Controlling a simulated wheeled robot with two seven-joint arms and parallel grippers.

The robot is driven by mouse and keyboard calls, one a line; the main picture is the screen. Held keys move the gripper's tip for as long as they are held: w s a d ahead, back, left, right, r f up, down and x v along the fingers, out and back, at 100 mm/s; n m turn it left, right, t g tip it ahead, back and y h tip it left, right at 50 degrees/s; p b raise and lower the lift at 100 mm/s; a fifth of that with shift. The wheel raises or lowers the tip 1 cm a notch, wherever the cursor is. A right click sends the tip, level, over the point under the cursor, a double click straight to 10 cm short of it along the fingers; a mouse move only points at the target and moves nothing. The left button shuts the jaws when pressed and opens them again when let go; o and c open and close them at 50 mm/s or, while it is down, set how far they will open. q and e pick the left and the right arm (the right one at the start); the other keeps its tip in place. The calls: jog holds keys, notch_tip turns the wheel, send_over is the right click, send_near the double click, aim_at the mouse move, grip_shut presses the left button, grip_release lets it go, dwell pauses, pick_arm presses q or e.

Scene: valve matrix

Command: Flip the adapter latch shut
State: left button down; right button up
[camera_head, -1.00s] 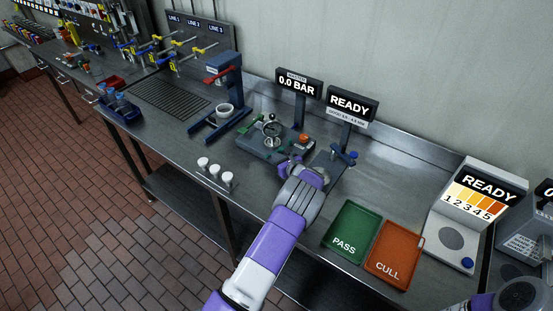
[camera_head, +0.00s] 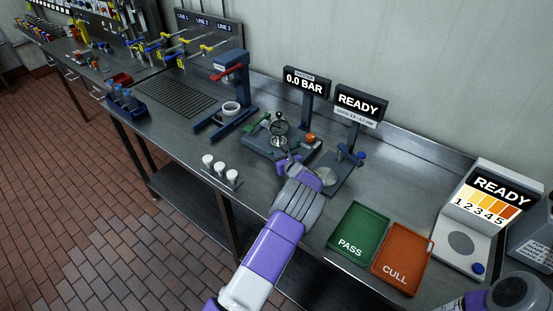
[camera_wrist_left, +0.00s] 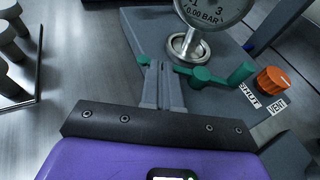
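The adapter latch shows in the left wrist view as a green lever (camera_wrist_left: 203,76) with an upright green grip (camera_wrist_left: 241,72), low on the grey fixture beside the metal stem of the pressure gauge (camera_wrist_left: 212,10). My left gripper (camera_wrist_left: 159,66) has its two fingers close together. Their tips are at the lever's left end; I cannot tell whether they touch it. In the head view my left gripper (camera_head: 290,160) reaches over the front of the fixture (camera_head: 262,144), hiding part of it. The gauge (camera_head: 279,128) stands upright there.
An orange knob (camera_wrist_left: 276,80) stands right of the latch, by SHUT and VENT labels. White-capped parts (camera_head: 220,170) stand at the front edge. A READY station (camera_head: 345,165), a green PASS tray (camera_head: 381,211) and an orange CULL tray (camera_head: 428,250) lie to the right.

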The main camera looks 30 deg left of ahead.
aim_at(273, 148)
pick_arm(q)
jog(key=shift+w+a+f+b, duration=0.1)
jog(key=shift+a+f+b, duration=0.05)
jog(key=shift+a+b, duration=0.4)
jog(key=shift+w+a+b, duration=0.25)
jog(key=shift+a+b, duration=0.35)
jog(key=shift+a, duration=0.05)
jog(key=shift+w+a+b, duration=0.5)
jog(key=shift+a, duration=0.1)
jog(key=shift+w+a, duration=0.2)
jog(key=shift+w, duration=0.15)
